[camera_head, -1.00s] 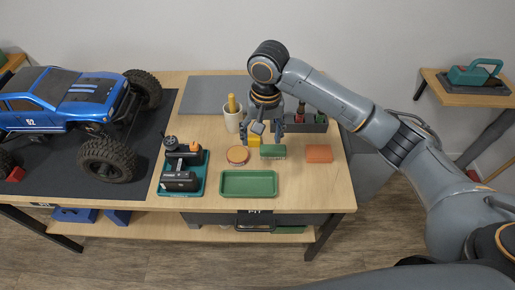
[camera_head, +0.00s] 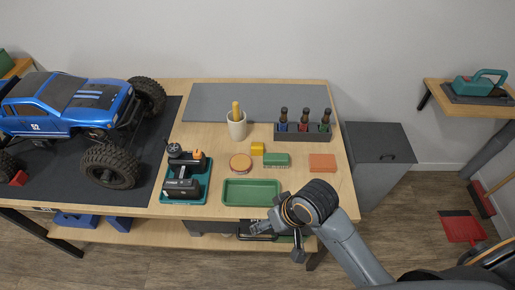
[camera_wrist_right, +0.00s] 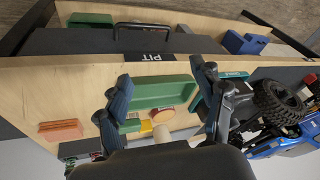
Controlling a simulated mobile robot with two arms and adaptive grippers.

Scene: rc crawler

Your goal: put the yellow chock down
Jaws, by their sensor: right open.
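The yellow chock (camera_head: 257,149) rests on the wooden bench top, just behind the green block (camera_head: 276,160) and right of the round tin (camera_head: 241,162). In the right wrist view the chock (camera_wrist_right: 146,126) shows small, between my fingers but well beyond them. My right gripper (camera_head: 277,242) is at the bench's front edge, in front of the green tray, apart from the chock. In the right wrist view its two fingers (camera_wrist_right: 163,80) are spread wide with nothing between them. My left gripper is not in view.
An empty green tray (camera_head: 250,204) lies in front of the tin. An orange block (camera_head: 322,162), a cup (camera_head: 237,127) and a bottle rack (camera_head: 302,136) stand around. A blue crawler (camera_head: 62,106) sits on a dark mat at left. The bench's right front is clear.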

